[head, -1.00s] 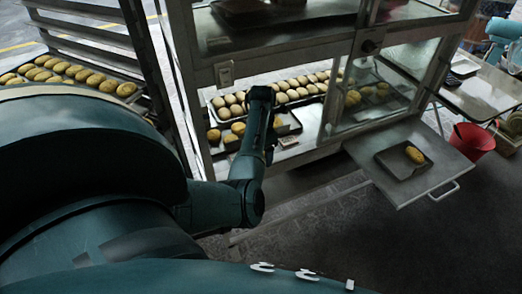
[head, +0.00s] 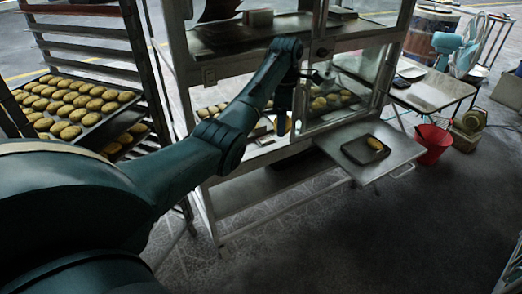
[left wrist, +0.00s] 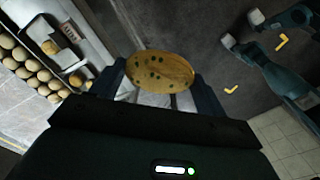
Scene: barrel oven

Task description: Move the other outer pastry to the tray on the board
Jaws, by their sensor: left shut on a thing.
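My left gripper (head: 284,120) is in front of the glass cabinet, left of the pull-out board (head: 392,166). In the left wrist view it is shut on an oval golden pastry with dark spots (left wrist: 160,68), held between its two fingers. The pastry also shows below the gripper in the head view (head: 283,127). A dark tray (head: 352,156) lies on the board with one pastry (head: 374,143) in it. I cannot make out my right gripper.
The glass cabinet (head: 207,75) stands behind my arm, with pastries inside. A rack (head: 88,57) with pastry trays is at left. A red bucket (head: 432,143) stands right of the board. The front floor is clear.

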